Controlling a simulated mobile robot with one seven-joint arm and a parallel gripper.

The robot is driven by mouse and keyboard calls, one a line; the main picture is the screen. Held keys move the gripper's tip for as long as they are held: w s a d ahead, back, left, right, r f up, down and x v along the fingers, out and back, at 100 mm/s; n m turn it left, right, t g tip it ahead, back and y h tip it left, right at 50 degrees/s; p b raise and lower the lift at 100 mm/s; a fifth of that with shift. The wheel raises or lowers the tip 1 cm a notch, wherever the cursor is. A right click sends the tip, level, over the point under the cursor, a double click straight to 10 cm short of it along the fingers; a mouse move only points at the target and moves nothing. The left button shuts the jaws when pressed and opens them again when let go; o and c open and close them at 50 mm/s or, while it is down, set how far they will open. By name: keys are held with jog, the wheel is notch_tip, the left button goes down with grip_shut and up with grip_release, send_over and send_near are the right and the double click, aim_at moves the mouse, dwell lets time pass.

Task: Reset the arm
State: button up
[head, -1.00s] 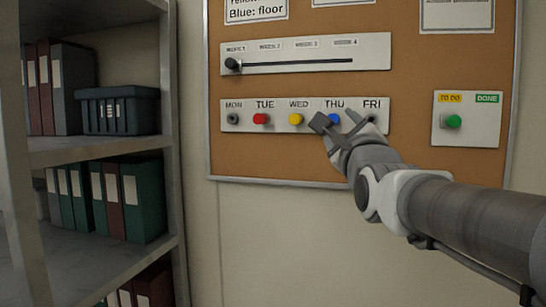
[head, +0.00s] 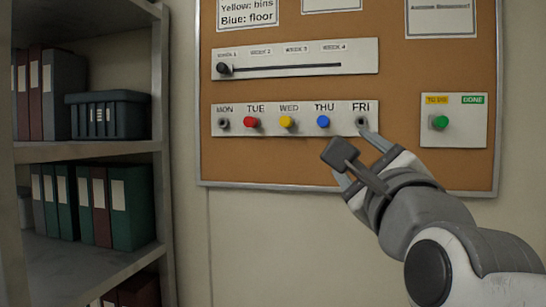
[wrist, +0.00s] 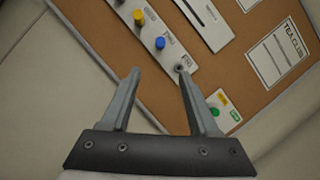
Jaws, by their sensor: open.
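My gripper (head: 355,157) is in front of the lower right part of a cork board (head: 270,165) in the head view. In the wrist view my gripper (wrist: 158,72) has its two fingers spread apart with nothing between them. The weekday strip (head: 268,125) carries a red peg (head: 250,122) at TUE, a yellow peg (head: 287,122) at WED and a blue peg (head: 323,122) at THU. The MON and FRI spots show dark small holders without a coloured peg. The blue peg (wrist: 160,43) also shows beyond the fingers in the wrist view.
A week slider panel (head: 300,70) is above the strip, its black knob (head: 224,69) at week 1. A TO DO/DONE panel (head: 465,125) with a green peg (head: 440,122) is at the right. A metal shelf (head: 90,152) with binders stands at the left.

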notch_tip(320, 180, down, 19)
jog(key=s+a+n+g+y, duration=0.1)
jog(key=a+n+g, duration=0.1)
jog(key=n+g, duration=0.9)
jog(key=s+f+n+g, duration=0.2)
jog(key=s+f+n, duration=0.3)
jog(key=f+n, duration=0.2)
jog(key=s+d+f+n+g, duration=0.1)
jog(key=s+f+n+g, duration=0.1)
jog(key=s+f+n, duration=0.4)
notch_tip(320, 180, down, 2)
jog(key=n, duration=0.2)
jog(key=shift+d+n+g, duration=0.2)
jog(key=shift+n+g, duration=0.1)
jog(key=shift+n, duration=0.1)
